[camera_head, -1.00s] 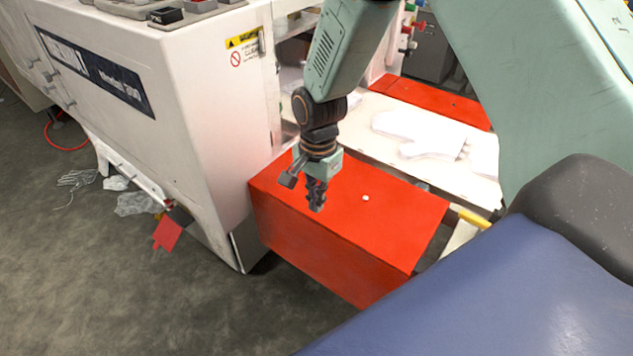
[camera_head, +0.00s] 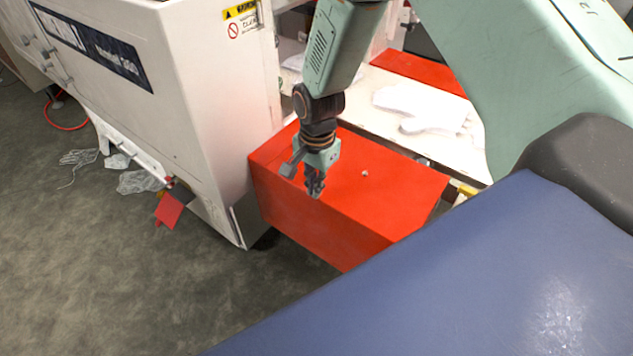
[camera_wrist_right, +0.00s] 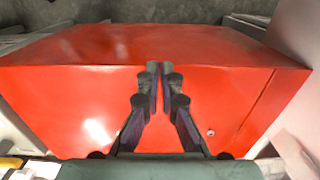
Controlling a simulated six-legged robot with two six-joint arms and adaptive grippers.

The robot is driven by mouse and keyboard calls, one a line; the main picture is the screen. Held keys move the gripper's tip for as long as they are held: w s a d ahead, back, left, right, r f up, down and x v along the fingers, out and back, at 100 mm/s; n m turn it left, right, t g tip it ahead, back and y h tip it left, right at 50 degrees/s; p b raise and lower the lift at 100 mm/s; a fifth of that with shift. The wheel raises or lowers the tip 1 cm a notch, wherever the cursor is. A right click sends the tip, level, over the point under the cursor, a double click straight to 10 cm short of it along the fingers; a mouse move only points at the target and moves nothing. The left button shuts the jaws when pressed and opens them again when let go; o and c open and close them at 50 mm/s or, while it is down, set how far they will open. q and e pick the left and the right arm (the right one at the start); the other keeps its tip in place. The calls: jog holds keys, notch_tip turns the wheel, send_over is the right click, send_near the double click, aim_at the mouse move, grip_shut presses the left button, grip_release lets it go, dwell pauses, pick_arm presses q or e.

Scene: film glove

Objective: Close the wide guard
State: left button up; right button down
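The wide guard appears to be the large red box-shaped cover (camera_head: 375,200) beside the white machine, with a small pale knob on its top. It fills most of the right wrist view (camera_wrist_right: 85,105). My right gripper (camera_head: 314,190) hangs over the guard's top, near its front edge, pointing down. In the right wrist view its two fingers (camera_wrist_right: 160,80) lie close together with nothing seen between them. I cannot tell whether the fingertips touch the red surface. My left gripper is not in view.
The white machine body (camera_head: 190,90) stands left of the guard. A white bed with pale glove shapes (camera_head: 420,105) lies behind it, with another red cover (camera_head: 415,70) beyond. Scraps (camera_head: 140,182) and a red piece (camera_head: 168,210) lie low at left. Open grey floor (camera_head: 90,280) is in front.

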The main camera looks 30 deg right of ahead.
jog(key=shift+s+a+p, duration=0.1)
jog(key=shift+s+p, duration=0.35)
jog(key=shift+p, duration=0.2)
jog(key=shift+w+r+p, duration=0.45)
jog(key=shift+r+p, duration=0.25)
jog(key=shift+p, duration=0.2)
jog(key=r, duration=0.1)
jog(key=r+p, duration=0.2)
jog(key=shift+s+r, duration=0.15)
jog(key=shift+s, duration=0.1)
notch_tip(320, 180, up, 9)
jog(key=p, duration=0.1)
jog(key=f+b, duration=0.1)
jog(key=f, duration=0.9)
jog(key=shift+w, duration=0.2)
jog(key=f+b, duration=0.2)
jog(key=shift+s+f+b, duration=0.15)
jog(key=shift+s+b, duration=0.05)
jog(key=shift+b, duration=0.15)
jog(key=shift+w+f+b, duration=0.25)
jog(key=shift+f+b, duration=0.4)
jog(key=shift+f, duration=0.15)
jog(key=shift+s, duration=0.25)
